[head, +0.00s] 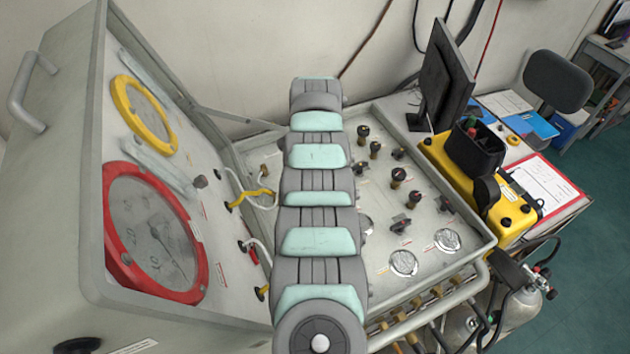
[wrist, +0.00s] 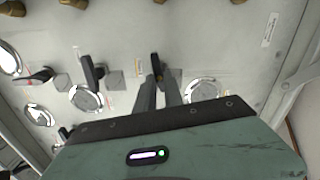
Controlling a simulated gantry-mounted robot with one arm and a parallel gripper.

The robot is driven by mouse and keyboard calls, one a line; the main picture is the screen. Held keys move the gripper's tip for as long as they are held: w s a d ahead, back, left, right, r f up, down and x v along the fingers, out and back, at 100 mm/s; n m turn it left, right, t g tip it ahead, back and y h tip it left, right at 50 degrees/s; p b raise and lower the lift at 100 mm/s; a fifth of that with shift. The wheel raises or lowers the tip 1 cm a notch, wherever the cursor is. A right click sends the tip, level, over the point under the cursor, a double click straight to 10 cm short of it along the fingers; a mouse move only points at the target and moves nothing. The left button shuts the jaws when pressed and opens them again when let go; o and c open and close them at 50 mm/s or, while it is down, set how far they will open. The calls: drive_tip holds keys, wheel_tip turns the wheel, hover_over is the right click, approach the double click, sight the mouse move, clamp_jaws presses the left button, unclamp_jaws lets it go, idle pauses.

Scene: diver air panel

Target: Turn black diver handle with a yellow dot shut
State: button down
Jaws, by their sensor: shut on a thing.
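In the wrist view, my gripper (wrist: 159,80) is closed on a small black handle (wrist: 156,62) on the pale grey panel. The fingers stand on either side of it and hide most of it. A small yellowish patch shows at the grip, but I cannot tell clearly whether it is the yellow dot. In the head view, my arm reaches over the panel (head: 380,190) and hides the gripper and the held handle. The handle's exact angle is hard to make out.
Other black handles stand left of the grip in the wrist view, one close by (wrist: 92,70) and one farther off (wrist: 40,77). A yellow case (head: 440,150) stands beyond the panel's right edge.

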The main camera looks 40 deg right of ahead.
drive_tip(key=shift+m+b, duration=0.9)
drive_tip(key=shift+m, duration=0.2)
drive_tip(key=c, duration=1.5)
unclamp_jaws()
drive_tip(key=shift+o, duration=0.2)
drive_tip(key=shift+r, duration=0.15)
wheel_tip(320, 180, up, 10)
drive_tip(key=shift+r+b, duration=0.25)
drive_tip(key=shift+b, duration=0.05)
